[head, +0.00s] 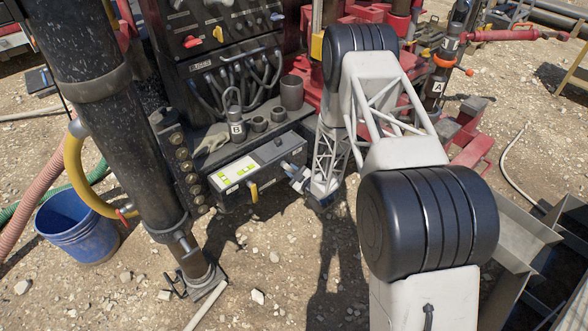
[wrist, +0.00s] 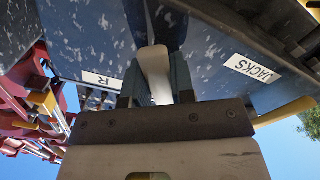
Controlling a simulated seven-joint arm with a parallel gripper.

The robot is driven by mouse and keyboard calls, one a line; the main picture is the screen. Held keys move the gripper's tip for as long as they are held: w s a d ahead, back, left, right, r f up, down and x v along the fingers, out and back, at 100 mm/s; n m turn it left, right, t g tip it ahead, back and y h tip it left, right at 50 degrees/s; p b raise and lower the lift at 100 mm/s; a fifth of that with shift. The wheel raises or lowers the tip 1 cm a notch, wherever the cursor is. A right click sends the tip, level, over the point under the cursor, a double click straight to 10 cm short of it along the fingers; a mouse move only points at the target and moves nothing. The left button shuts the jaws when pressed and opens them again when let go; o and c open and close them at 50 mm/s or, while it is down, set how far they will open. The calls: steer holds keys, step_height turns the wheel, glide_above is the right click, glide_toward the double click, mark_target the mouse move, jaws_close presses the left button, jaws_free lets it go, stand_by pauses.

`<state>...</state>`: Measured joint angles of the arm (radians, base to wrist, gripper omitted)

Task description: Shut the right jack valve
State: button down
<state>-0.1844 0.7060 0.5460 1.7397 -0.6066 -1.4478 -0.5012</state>
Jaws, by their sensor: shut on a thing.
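The jack valve box (head: 240,180) is grey with green and white labels on top and sits low on the rig in the head view. My gripper (head: 292,170) is at the right end of its front. In the wrist view my gripper (wrist: 157,88) is shut on a pale handle (wrist: 154,68), the right jack valve handle, between its two dark fingers. An R label (wrist: 103,80) is left of it and a JACKS label (wrist: 252,68) right of it. The handle's inner end is hidden. A yellow handle (head: 253,191) hangs from the box's front, left of my gripper.
A thick black jack leg (head: 130,140) with a yellow hose stands left of the box. A blue bucket (head: 75,227) is on the gravel beyond it. A control panel (head: 215,45) with hoses rises behind. Gravel below the box is open.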

steer(key=shift+s+a+f+m, duration=0.2)
steer(key=shift+s+a+m, duration=0.15)
steer(key=shift+m, duration=0.8)
steer(key=shift+s+a+f+m, duration=0.15)
steer(key=shift+s+a+m, duration=0.2)
steer(key=shift+m, duration=0.85)
steer(key=shift+s+a+f+m, duration=0.25)
steer(key=shift+s+m, duration=0.1)
steer(key=shift+m, duration=0.8)
steer(key=c, duration=1)
jaws_free()
steer(key=shift+r, duration=0.1)
steer(key=shift+o, duration=0.2)
glide_toward(282, 172)
steer(key=shift+s+d, duration=0.2)
steer(key=shift+d, duration=0.1)
steer(key=shift+r, duration=0.1)
